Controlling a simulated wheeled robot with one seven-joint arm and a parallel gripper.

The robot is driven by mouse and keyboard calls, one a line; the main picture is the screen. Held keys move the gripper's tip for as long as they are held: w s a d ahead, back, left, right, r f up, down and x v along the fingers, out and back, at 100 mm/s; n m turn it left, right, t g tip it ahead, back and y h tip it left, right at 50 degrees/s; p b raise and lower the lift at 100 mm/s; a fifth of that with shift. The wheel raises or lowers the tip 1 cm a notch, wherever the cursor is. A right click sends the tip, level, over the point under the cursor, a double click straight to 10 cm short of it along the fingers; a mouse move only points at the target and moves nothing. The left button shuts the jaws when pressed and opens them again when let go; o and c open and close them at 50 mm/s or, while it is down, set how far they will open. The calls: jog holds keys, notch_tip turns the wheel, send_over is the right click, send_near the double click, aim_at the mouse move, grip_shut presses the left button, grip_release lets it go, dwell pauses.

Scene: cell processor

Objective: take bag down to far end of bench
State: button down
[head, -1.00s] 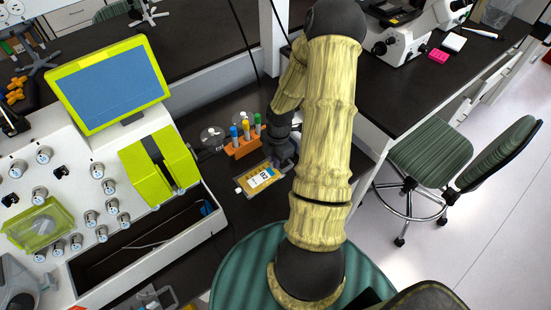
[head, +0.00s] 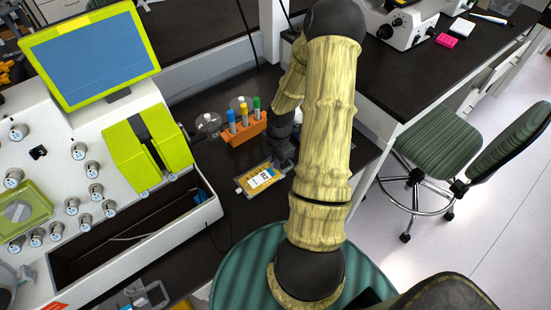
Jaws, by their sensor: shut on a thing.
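The bag (head: 258,179) is a flat yellow-amber pouch with a white label. It shows in the head view just left of my arm, over the dark bench (head: 225,218). My gripper (head: 278,160) is shut on the bag at its upper right edge. The fingertips are partly hidden by my wrist. I cannot tell from this view how high the bag is above the bench top.
An orange rack (head: 244,130) with several coloured-cap tubes stands just behind the bag. The white and lime cell processor (head: 150,215) with its screen (head: 95,60) fills the left. A second bench (head: 405,85) with a microscope (head: 400,22) and a green chair (head: 447,155) are at the right.

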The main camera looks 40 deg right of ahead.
jog(key=shift+f, duration=0.25)
jog(key=c, duration=1.5)
grip_release()
jog(key=shift+o, duration=0.2)
jog(key=shift+r, duration=0.1)
notch_tip(320, 180, up, 17)
jog(key=d+p, duration=0.1)
jog(key=p, duration=0.1)
jog(key=shift+d+p, duration=0.2)
jog(key=shift+p, duration=0.15)
jog(key=shift+r, duration=0.1)
